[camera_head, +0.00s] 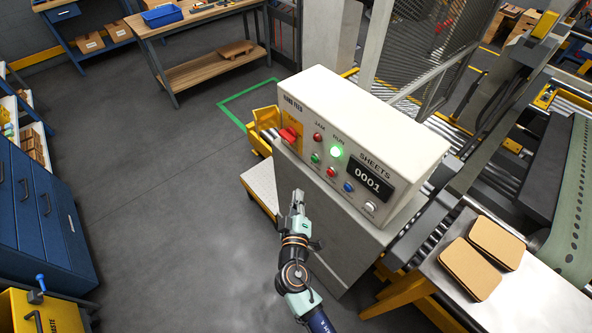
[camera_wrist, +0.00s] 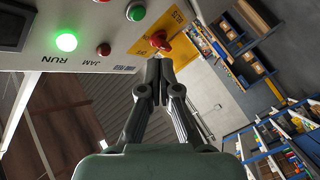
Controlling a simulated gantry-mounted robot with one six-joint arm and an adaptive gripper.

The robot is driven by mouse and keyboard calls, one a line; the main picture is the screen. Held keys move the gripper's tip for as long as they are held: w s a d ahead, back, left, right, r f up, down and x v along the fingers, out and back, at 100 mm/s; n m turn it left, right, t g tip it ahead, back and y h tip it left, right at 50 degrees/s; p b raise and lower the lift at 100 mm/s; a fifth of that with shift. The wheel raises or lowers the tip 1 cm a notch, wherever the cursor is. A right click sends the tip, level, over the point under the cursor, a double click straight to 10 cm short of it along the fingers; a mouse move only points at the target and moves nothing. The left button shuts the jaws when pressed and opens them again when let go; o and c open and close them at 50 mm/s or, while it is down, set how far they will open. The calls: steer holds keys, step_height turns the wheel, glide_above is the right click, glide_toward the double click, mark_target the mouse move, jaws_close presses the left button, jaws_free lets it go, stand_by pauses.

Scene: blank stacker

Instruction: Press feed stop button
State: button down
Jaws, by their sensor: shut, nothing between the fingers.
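The white control panel (camera_head: 385,132) carries a row of buttons: green (camera_head: 315,158), red (camera_head: 331,171), blue (camera_head: 348,187) and white. Their small labels are unreadable, so I cannot confirm which is feed stop. A red rotary knob (camera_head: 289,134) sits on a yellow plate at the panel's left end. My gripper (camera_head: 298,196) is shut and empty in front of the panel's left part, below the buttons in the picture. In the wrist view, the shut fingertips (camera_wrist: 158,66) appear just below the red knob (camera_wrist: 160,40); the green button (camera_wrist: 136,11) is farther up. Contact is not evident.
The RUN lamp (camera_head: 337,152) glows green; the JAM lamp (camera_head: 317,137) is dark red. Brown sheets (camera_head: 483,258) lie on a metal table at right. Open floor lies left of my arm.

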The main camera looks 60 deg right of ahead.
mark_target(331, 173)
steer(key=shift+s, duration=0.2)
steer(key=s+d+p, duration=0.1)
steer(key=s+d, duration=0.2)
steer(key=d, duration=0.5)
steer(key=shift+d, duration=0.15)
steer(key=shift+s, duration=0.1)
stand_by(1.3)
steer(key=shift+s+d, duration=0.1)
steer(key=shift+d, duration=0.25)
steer(key=shift+s+d, duration=0.2)
steer(key=shift+d, duration=0.3)
stand_by(0.7)
steer(key=shift+a, duration=0.1)
steer(key=shift+w+a, duration=0.3)
steer(key=shift+a, duration=0.45)
